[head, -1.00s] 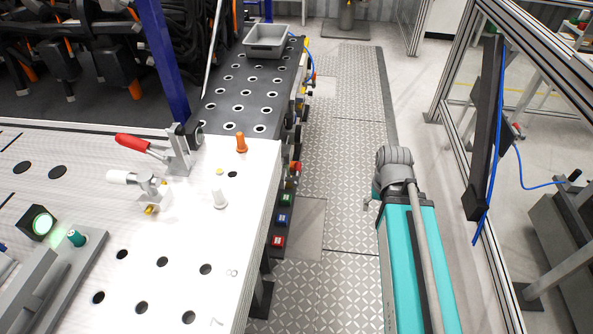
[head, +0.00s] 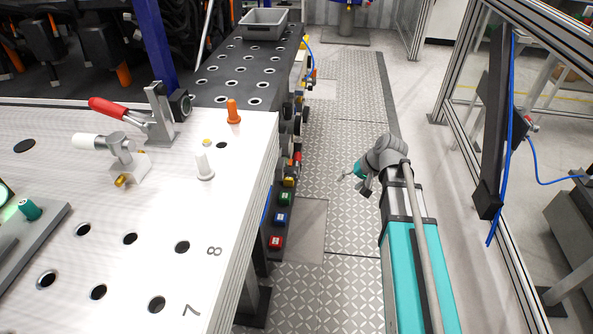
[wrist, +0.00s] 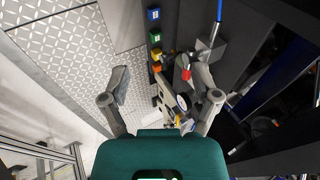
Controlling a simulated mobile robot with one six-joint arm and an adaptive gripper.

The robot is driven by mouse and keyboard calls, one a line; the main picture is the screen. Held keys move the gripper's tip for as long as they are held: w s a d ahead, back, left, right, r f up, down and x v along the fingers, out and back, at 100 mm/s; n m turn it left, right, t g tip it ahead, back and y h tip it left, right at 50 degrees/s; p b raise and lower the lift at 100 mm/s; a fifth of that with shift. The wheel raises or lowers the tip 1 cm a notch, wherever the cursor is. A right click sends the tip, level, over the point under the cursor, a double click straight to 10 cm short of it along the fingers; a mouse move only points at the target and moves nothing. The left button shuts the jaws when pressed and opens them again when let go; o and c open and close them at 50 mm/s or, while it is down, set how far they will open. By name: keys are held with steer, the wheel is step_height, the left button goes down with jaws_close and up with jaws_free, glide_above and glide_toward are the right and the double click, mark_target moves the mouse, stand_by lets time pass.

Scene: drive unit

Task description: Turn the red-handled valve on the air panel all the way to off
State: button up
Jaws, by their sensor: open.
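A small red part (wrist: 186,74), which may be the valve's red handle, shows in the wrist view near the fingertip on the right, among fittings on the dark bench side. A red part (head: 297,157) also shows in the head view on the bench's side; I cannot tell if it is the same one. The handle's angle is too small to read. My gripper (wrist: 163,83) is open and empty, its fingers spread either side of the fittings in the wrist view. In the head view, my gripper (head: 353,180) hangs over the aisle floor, apart from the bench.
Green, blue and red blocks (head: 281,218) line the bench's side. The white bench top (head: 205,230) carries a red-handled toggle clamp (head: 112,108). A grey bin (head: 263,27) stands at the back. A frame with a blue hose (head: 500,140) is on the right. The patterned floor aisle is clear.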

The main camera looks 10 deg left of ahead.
steer(key=w+a+f+m+t+y+b, duration=0.15)
steer(key=w+a+f+y+b, duration=0.3)
steer(key=w+f+b, duration=0.65)
steer(key=m+t+y+b, duration=0.2)
steer(key=t+y+b, duration=0.15)
steer(key=b, duration=1.05)
glide_toward(297, 159)
steer(key=d, duration=0.4)
steer(key=shift+a+f, duration=0.2)
steer(key=shift+f, duration=0.1)
steer(key=b+x, duration=0.3)
steer(key=x, duration=1.1)
steer(key=shift+s, duration=0.15)
jaws_close()
